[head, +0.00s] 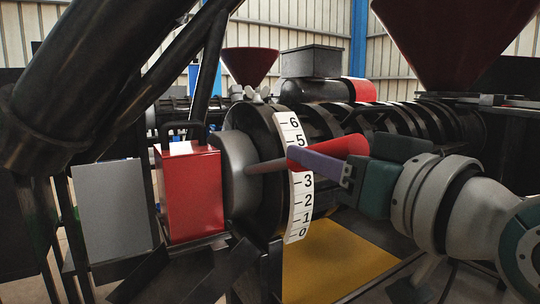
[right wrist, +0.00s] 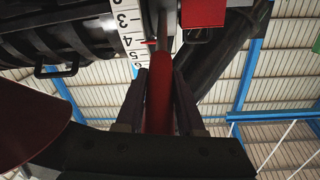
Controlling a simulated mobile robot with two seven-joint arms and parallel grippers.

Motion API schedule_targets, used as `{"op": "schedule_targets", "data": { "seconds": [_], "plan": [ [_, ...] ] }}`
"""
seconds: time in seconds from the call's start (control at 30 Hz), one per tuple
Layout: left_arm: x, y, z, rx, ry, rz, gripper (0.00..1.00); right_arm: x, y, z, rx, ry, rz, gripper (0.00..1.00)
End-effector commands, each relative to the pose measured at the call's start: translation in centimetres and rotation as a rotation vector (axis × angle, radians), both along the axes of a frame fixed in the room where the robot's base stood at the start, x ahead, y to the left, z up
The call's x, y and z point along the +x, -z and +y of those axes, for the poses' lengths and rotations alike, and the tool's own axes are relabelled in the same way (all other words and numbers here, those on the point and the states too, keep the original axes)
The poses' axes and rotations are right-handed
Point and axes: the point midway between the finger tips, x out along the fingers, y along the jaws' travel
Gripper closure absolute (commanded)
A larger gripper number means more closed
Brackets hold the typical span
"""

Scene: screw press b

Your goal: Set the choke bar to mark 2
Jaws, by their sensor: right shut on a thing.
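The choke bar (head: 267,166) is a grey rod that runs from the round grey hub to a red grip (head: 345,145). My right gripper (head: 318,163) is shut on the red grip, its purple finger lying across it. The grip also shows between both fingers in the right wrist view (right wrist: 159,100). The white scale (head: 302,205) curves around the black ring, with 0 at the bottom and 6 at the top. The bar crosses the scale between 3 and 5; the 4 is hidden in the head view. My left gripper is not in view.
A red box (head: 188,195) stands left of the hub, beside a grey panel (head: 112,210). A thick black pipe (head: 75,75) slants across the upper left. A yellow panel (head: 335,262) lies below the scale. A dark red hopper (head: 455,40) hangs above at right.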

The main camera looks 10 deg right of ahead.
Motion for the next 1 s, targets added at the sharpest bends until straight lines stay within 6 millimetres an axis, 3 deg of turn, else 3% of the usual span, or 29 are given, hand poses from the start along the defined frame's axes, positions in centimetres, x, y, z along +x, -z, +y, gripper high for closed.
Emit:
{"op": "schedule_targets", "data": {
  "seconds": [0.37, 1.0],
  "plan": [
    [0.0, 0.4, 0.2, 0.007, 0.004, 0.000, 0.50, 0.0, 0.4, 0.0, 0.001, 0.000, -0.005, 1.00],
    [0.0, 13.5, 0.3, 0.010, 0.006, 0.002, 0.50, -1.4, 9.1, -0.5, 0.097, 0.001, -0.266, 1.00]
  ]
}}
